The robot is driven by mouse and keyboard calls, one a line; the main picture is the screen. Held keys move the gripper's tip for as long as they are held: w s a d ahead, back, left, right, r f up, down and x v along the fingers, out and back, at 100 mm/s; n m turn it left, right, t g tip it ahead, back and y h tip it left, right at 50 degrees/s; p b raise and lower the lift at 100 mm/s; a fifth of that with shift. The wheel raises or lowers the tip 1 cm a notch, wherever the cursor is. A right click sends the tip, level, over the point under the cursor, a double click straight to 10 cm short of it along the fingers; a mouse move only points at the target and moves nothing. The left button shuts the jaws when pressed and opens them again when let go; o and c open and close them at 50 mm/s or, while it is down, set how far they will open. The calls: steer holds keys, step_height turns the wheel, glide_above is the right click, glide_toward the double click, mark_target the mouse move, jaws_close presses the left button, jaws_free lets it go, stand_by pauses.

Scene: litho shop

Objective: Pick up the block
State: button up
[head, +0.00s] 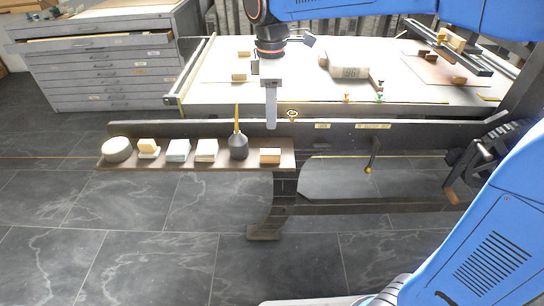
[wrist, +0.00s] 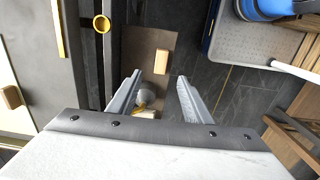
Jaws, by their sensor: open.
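A small wooden block (head: 270,156), tan with a paler top, sits at the right end of the narrow brown shelf (head: 200,163) along the table's front. In the wrist view the tan block (wrist: 161,61) lies just beyond my fingertips, roughly in line with the gap between them. My gripper (head: 271,126) hangs above the shelf's right end, pointing down. In the wrist view its two fingers (wrist: 160,76) are spread and nothing is held between them. The block looks apart from both fingers.
Open floor lies in front.

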glide_above(270, 151)
steer(key=f, duration=0.8)
steer(key=shift+d+f, duration=0.15)
steer(key=shift+d, duration=0.05)
steer(key=shift+s+a+f, duration=0.1)
steer(key=shift+f, duration=1.25)
steer(key=shift+a+f, duration=0.1)
steer(key=shift+f, duration=1.2)
steer(key=c, duration=1.1)
